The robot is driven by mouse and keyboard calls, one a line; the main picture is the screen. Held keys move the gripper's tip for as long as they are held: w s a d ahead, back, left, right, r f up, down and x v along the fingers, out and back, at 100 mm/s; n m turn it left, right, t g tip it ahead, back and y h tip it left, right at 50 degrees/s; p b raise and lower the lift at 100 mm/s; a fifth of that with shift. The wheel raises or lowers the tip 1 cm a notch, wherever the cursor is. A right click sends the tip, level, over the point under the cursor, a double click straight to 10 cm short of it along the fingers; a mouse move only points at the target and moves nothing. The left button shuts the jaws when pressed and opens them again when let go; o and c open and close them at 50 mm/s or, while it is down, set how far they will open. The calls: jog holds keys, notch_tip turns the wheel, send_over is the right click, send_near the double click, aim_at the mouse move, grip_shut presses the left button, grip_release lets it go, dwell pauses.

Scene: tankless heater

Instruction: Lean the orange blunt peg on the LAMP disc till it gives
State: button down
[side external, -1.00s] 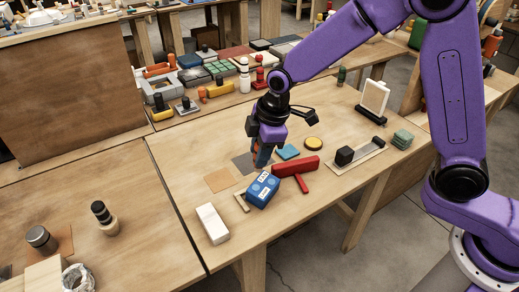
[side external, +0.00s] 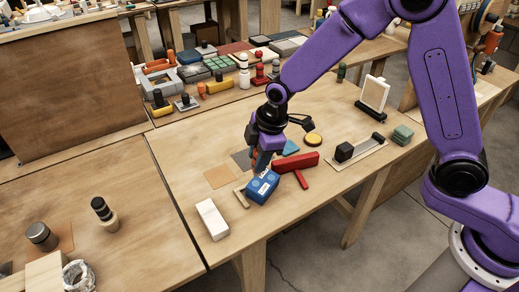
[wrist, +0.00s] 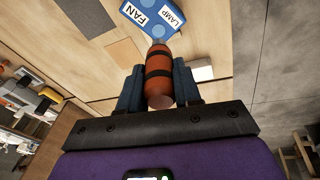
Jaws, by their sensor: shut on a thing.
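The orange blunt peg (wrist: 158,62), with dark bands, is clamped between the blue fingers of my gripper (wrist: 159,72) in the wrist view. Its far end points at the near edge of a blue box (wrist: 137,22) with white FAN and LAMP labels. The LAMP label is on the right in that view. In the side view my gripper (side external: 262,160) is just behind the blue box (side external: 262,187), low over the table. The peg is mostly hidden there by the fingers.
A red T-shaped piece (side external: 297,168) lies right of the box, close by. A thin wooden stick (side external: 241,195) and a white block (side external: 212,220) lie to its left. The table's front is clear.

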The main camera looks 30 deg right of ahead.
aim_at(254, 174)
jog(key=shift+d+x, duration=0.1)
jog(key=shift+x, duration=0.8)
jog(key=shift+d+x, duration=0.15)
jog(key=shift+x, duration=0.75)
jog(key=shift+f, duration=0.6)
dwell(0.4)
jog(key=shift+a+v, duration=0.15)
jog(key=shift+v, duration=1)
jog(key=shift+a+v, duration=0.15)
jog(key=shift+v, duration=1.05)
jog(key=shift+a+v, duration=0.2)
jog(key=shift+v, duration=0.95)
